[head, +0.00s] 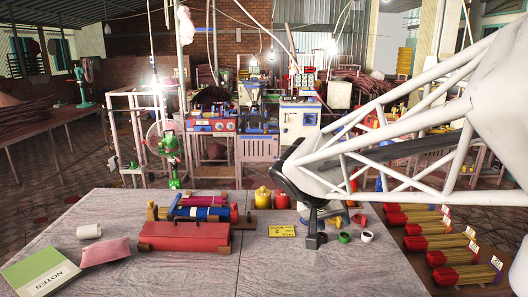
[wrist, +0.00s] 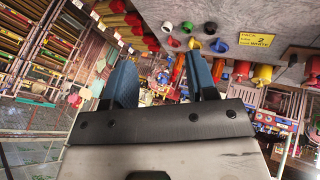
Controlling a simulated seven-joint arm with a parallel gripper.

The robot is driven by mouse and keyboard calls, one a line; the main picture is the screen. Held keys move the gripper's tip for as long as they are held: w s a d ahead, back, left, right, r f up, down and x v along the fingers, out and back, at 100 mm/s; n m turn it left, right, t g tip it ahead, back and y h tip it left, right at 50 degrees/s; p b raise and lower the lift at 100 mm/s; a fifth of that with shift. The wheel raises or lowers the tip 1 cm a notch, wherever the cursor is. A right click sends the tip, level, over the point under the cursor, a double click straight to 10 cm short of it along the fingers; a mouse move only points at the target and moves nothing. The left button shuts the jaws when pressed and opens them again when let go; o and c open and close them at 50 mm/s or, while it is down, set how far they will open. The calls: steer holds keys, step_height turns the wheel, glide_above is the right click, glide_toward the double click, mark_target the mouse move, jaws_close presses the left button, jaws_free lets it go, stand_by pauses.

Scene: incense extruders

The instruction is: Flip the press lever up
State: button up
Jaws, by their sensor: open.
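I cannot pick out the press lever for certain in either view. A long red press-like body (head: 185,236) lies on the table, with a blue cylinder (head: 205,214) behind it. In the head view my gripper (head: 315,240) hangs over the table's right part, right of these and close to the yellow tag. In the wrist view my gripper (wrist: 160,62) has its two blue-grey fingers spread, with nothing held between them. Small coloured cups (wrist: 219,46) show beyond the fingers. My arm hides part of the table's right back.
The table (head: 235,272) also bears a green notebook (head: 40,272), a pink pouch (head: 105,251), a white cup (head: 89,231), a yellow tag (head: 282,231) and yellow containers (head: 262,198). Several red-and-yellow cylinders (head: 430,243) lie at the right. The table's front middle is clear.

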steer(key=s+d+f+n+y, duration=0.1)
steer(key=s+f+y, duration=0.1)
steer(key=s, duration=0.8)
steer(key=s+d+f+n+y, duration=0.1)
steer(key=s+d+f+y, duration=0.1)
steer(key=s, duration=0.9)
steer(key=shift+s+g+y, duration=0.3)
steer(key=shift+g+y, duration=0.1)
steer(key=shift+y, duration=0.5)
steer(key=shift+w+r, duration=0.1)
